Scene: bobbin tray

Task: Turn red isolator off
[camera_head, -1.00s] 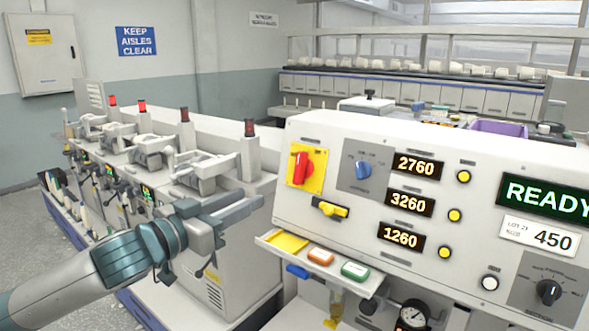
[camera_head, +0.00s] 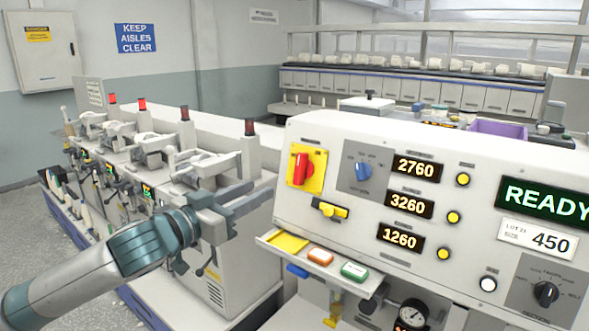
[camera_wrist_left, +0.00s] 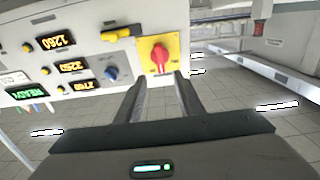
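The red isolator (camera_head: 301,169) is a red rotary handle on a yellow plate (camera_head: 319,171) at the upper left of the white control panel. In the head view its handle stands nearly upright, slightly tilted. In the left wrist view the red handle (camera_wrist_left: 160,56) shows just beyond my fingertips. My left gripper (camera_head: 262,194) is to the left of the panel, a little lower than the isolator, with its fingers pointing toward the panel. The left wrist view shows the two fingers (camera_wrist_left: 160,80) apart with nothing between them. My right gripper is not in view.
Right of the isolator is a blue knob (camera_head: 363,171); below it is a yellow toggle (camera_head: 330,210). A shelf (camera_head: 325,273) with coloured pieces juts out under the panel. Winding machines (camera_head: 215,180) stand left and behind my left arm.

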